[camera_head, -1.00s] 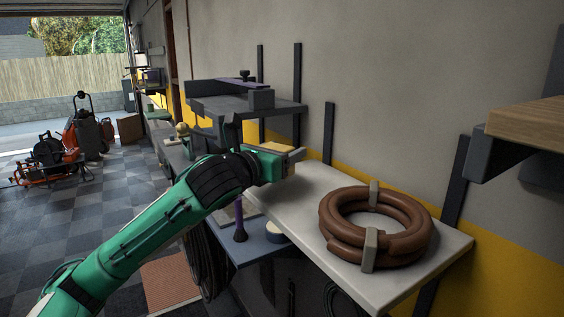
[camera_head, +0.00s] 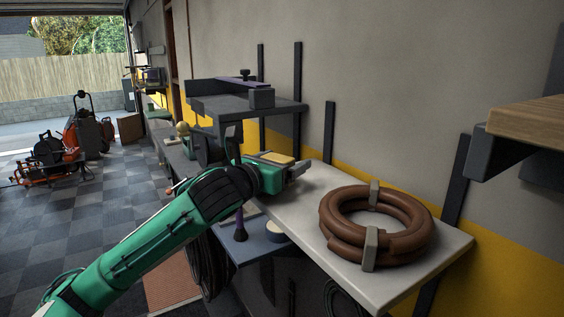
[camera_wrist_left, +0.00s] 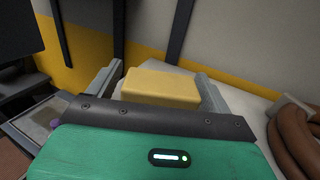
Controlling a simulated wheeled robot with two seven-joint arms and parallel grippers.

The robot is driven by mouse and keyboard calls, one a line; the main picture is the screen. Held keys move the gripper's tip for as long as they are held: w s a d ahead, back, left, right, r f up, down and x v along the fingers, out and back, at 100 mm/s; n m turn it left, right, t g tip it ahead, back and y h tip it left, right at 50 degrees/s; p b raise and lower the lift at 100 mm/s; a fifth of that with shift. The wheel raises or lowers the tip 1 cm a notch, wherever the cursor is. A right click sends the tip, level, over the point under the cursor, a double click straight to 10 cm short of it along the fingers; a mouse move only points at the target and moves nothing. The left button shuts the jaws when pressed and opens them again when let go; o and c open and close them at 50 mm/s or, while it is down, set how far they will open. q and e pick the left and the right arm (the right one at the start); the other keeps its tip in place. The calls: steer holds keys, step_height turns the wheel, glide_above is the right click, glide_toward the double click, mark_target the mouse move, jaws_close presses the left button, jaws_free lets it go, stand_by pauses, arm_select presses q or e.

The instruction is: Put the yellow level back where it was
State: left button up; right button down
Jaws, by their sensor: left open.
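The yellow level (camera_head: 277,158) is a small yellow block at the left end of the white shelf, partly hidden behind my left gripper in the head view. In the left wrist view the yellow level (camera_wrist_left: 162,87) lies between the two grey fingers. My left gripper (camera_head: 298,169) is open, low over the shelf. In the wrist view a gap shows at the right finger, and the left finger is close to the block. Whether the level rests on the shelf is hidden. My right gripper is not in view.
A coiled brown hose (camera_head: 374,226) sits on the white shelf (camera_head: 318,190) to the right. A dark raised shelf (camera_head: 243,105) stands behind the gripper. A lower blue-grey surface (camera_head: 255,246) holds a purple-handled tool (camera_head: 240,225). A wooden shelf (camera_head: 530,121) juts out at right.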

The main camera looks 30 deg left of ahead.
arm_select(q)
steer(key=shift+r, duration=0.1)
steer(key=shift+s, duration=0.15)
steer(key=s+a+b, duration=0.1)
steer(key=s+b, duration=0.2)
steer(key=s, duration=0.8)
steer(key=shift+s+a, duration=0.3)
steer(key=shift+a, duration=0.05)
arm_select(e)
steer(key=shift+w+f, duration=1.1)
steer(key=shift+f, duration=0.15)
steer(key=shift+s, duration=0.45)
arm_select(q)
steer(key=shift+s, duration=0.1)
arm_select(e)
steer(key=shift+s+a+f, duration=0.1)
